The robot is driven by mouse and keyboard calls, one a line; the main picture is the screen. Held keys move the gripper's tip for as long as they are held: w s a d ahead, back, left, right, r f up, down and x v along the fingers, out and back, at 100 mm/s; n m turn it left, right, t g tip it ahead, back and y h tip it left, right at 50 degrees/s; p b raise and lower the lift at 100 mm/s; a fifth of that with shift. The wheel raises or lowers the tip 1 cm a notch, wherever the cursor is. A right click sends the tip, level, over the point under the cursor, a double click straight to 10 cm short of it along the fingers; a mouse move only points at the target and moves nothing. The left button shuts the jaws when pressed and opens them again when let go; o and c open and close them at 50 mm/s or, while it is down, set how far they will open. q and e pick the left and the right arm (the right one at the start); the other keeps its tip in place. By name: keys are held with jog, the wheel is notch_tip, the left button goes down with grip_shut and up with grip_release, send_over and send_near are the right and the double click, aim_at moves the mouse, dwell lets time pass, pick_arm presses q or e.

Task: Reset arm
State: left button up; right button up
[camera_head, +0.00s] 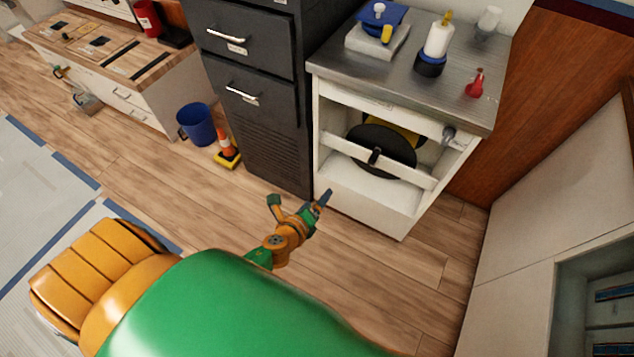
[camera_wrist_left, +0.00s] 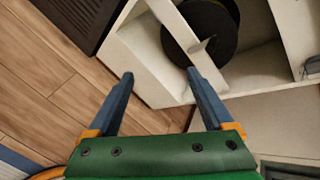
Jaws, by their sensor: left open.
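My left gripper (camera_head: 299,201) is orange and green with dark fingers. In the head view it hangs low in front of the white cabinet (camera_head: 365,188), near the foot of the dark drawer cabinet (camera_head: 262,140). In the left wrist view the two blue-grey fingers of my left gripper (camera_wrist_left: 159,74) stand wide apart with nothing between them. The white cabinet (camera_wrist_left: 140,50) and a round black disc (camera_wrist_left: 200,32) inside it lie beyond the fingers. My right gripper is not in view.
A metal worktop (camera_head: 400,75) holds a bottle (camera_head: 438,40) and a red object (camera_head: 475,83). A blue bucket (camera_head: 196,124) and an orange cone (camera_head: 225,145) stand on the floor at left. A light cabinet (camera_head: 525,235) bounds the right. Wood floor (camera_head: 150,185) is clear at left.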

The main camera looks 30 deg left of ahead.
pick_arm(q)
jog(key=shift+d, duration=0.15)
jog(key=s+f+n+g+p, duration=0.1)
jog(key=s+f+n+g, duration=0.2)
jog(key=s+n, duration=0.4)
jog(key=s+f+n+g+p, duration=0.2)
jog(key=s+f+n+g, duration=0.2)
jog(key=s, duration=0.9)
jog(key=s+f+n+g+p, duration=0.1)
jog(key=s+f+n+g, duration=0.2)
jog(key=s+f+n, duration=0.4)
jog(key=s+n, duration=0.3)
jog(key=n, duration=0.1)
jog(key=shift+s+g+h+p, duration=0.3)
jog(key=shift+s+g, duration=0.05)
jog(key=shift+g, duration=0.05)
jog(key=shift+f, duration=0.1)
